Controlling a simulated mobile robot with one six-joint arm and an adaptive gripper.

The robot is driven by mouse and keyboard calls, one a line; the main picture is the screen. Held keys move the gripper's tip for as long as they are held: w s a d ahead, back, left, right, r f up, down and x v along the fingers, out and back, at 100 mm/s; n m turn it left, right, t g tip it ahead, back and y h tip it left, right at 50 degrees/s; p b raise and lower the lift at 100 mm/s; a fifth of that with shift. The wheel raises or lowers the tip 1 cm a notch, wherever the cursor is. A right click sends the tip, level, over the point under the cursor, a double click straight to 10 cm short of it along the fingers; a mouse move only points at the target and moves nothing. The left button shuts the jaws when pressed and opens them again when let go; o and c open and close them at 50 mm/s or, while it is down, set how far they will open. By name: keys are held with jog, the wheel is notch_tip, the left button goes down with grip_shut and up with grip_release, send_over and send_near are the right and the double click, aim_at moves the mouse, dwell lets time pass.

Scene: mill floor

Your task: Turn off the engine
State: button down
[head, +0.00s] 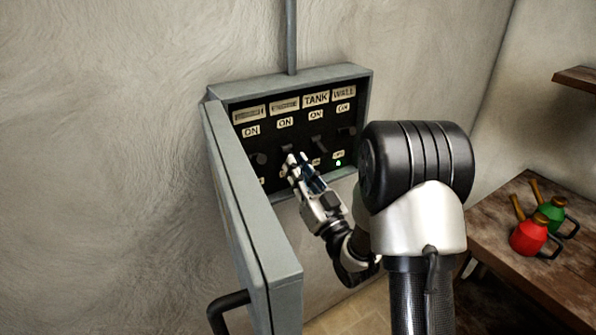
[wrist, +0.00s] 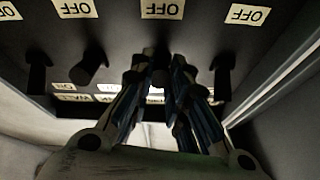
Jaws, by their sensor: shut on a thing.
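A grey switch box (head: 290,84) hangs on the wall with a row of switches on its black panel. Two right-hand labels read TANK (head: 316,99) and WALL (head: 344,92); the two left-hand labels are too blurred to read. ON plates sit above the levers and OFF plates below. My gripper (head: 298,163) is at the second switch from the left. In the wrist view, which is upside down, its fingers close around a dark switch lever (wrist: 160,76). My fingers partly hide this lever, and I cannot tell its exact position.
The box's grey door (head: 247,215) stands open on the left, close to my arm. A wooden table (head: 500,225) at right holds red (head: 529,237) and green (head: 551,214) cans.

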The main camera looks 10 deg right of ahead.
jog(key=c, duration=1.7)
grip_release()
jog(key=shift+o, duration=0.6)
jog(key=shift+s+f, duration=0.15)
jog(key=shift+o, duration=0.3)
jog(key=v, duration=0.7)
jog(key=shift+s, duration=0.15)
